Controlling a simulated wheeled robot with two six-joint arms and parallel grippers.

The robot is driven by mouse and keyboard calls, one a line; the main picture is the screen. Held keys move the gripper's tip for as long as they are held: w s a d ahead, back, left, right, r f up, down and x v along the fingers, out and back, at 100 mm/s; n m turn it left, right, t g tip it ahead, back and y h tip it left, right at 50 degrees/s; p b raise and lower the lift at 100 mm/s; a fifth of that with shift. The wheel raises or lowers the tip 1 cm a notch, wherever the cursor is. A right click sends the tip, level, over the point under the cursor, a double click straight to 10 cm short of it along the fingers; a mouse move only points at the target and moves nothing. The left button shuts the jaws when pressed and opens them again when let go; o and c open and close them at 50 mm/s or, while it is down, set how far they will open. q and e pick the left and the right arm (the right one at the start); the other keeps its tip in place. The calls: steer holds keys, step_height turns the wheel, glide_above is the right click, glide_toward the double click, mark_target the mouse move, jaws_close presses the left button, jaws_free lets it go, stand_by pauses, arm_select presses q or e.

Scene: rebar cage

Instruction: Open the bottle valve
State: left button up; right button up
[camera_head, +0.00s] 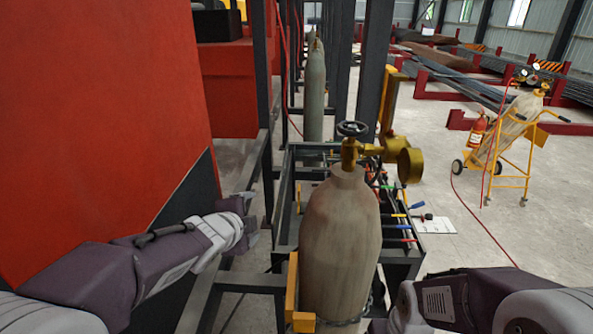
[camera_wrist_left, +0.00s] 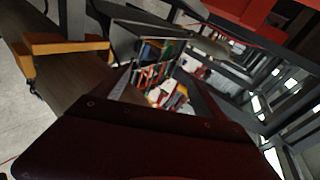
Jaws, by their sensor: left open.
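The gas bottle (camera_head: 340,235) is a worn beige cylinder standing upright in front of me in the head view. On its neck is a brass valve (camera_head: 349,155) with a dark round handwheel (camera_head: 352,128) on top. A yellow regulator (camera_head: 410,163) sticks out to the right of the valve. My left gripper (camera_head: 250,207) is left of the bottle, below valve height and apart from it. In the left wrist view its two fingers (camera_wrist_left: 163,88) are spread with nothing held between them. My right arm enters at the lower right, but its gripper is outside the picture.
A dark metal frame rack (camera_head: 282,230) stands around and behind the bottle, with colourful-handled tools on it. A yellow bracket (camera_head: 292,290) is at the bottle's lower left. A large red panel (camera_head: 90,110) fills the left side. A yellow bottle cart (camera_head: 512,165) stands far right on open floor.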

arm_select(q)
steer(key=w+d+r+m+t+h, duration=0.2)
steer(key=w+d+r+m+h, duration=0.15)
steer(key=r+m, duration=0.6)
steer(key=m+h+b, duration=0.7)
steer(key=m, duration=1.1)
glide_toward(361, 124)
steer(key=shift+s+a+f, duration=0.25)
steer(key=shift+a, duration=0.15)
steer(key=shift+w+r, duration=0.1)
steer(key=shift+r, duration=0.05)
steer(key=p+x, duration=0.2)
steer(key=x, duration=0.7)
steer(key=shift+p, duration=0.4)
steer(key=shift+a, duration=0.1)
steer(key=shift+c, duration=0.2)
